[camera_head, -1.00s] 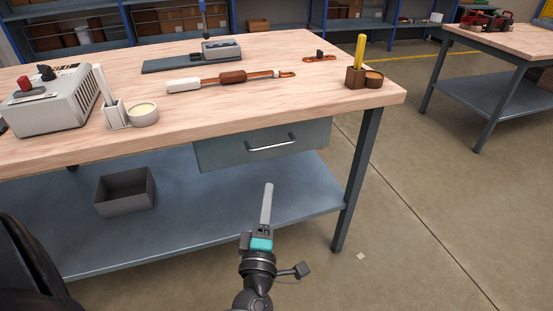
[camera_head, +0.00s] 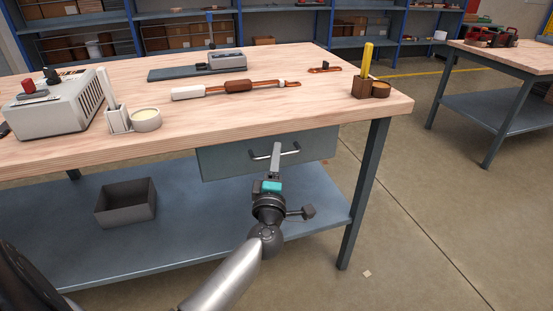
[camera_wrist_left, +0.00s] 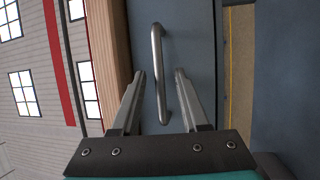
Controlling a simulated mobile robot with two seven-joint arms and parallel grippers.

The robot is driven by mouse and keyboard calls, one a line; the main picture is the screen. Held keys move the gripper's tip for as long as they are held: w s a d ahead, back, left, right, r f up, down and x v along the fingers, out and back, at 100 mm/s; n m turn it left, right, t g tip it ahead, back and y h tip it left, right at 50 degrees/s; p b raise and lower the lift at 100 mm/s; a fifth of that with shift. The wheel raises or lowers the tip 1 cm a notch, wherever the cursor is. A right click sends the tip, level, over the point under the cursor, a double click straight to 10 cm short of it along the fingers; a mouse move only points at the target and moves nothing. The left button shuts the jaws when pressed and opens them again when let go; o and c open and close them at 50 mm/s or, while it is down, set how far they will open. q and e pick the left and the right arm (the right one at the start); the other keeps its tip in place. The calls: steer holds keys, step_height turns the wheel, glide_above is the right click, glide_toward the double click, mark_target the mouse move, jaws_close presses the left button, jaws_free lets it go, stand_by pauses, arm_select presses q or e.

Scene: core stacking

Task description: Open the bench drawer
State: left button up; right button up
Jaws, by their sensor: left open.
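The bench drawer (camera_head: 225,160) is a blue-grey front under the wooden bench top, and it looks shut. Its metal bar handle (camera_head: 258,155) sits in the middle of the front. My left gripper (camera_head: 276,160) is in front of the drawer, its fingers pointing at the handle and covering part of it in the head view. In the left wrist view the drawer front (camera_wrist_left: 190,50) fills the middle, and the handle (camera_wrist_left: 158,70) runs between the lines of the two open fingers (camera_wrist_left: 162,75). I cannot tell whether the fingers touch it. My right gripper is not in view.
The bench top (camera_head: 230,112) holds a grey machine (camera_head: 55,108), a white holder with a cup (camera_head: 130,119), a strap tool (camera_head: 238,86) and a brown pen holder (camera_head: 360,88). A grey bin (camera_head: 126,203) stands on the lower shelf (camera_head: 200,225). A bench leg (camera_head: 363,195) is to the right.

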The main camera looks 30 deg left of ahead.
arm_select(q)
steer(key=shift+w+a+r, duration=0.1)
steer(key=shift+w+a, duration=0.15)
steer(key=shift+w, duration=0.25)
jaws_close()
stand_by(1.2)
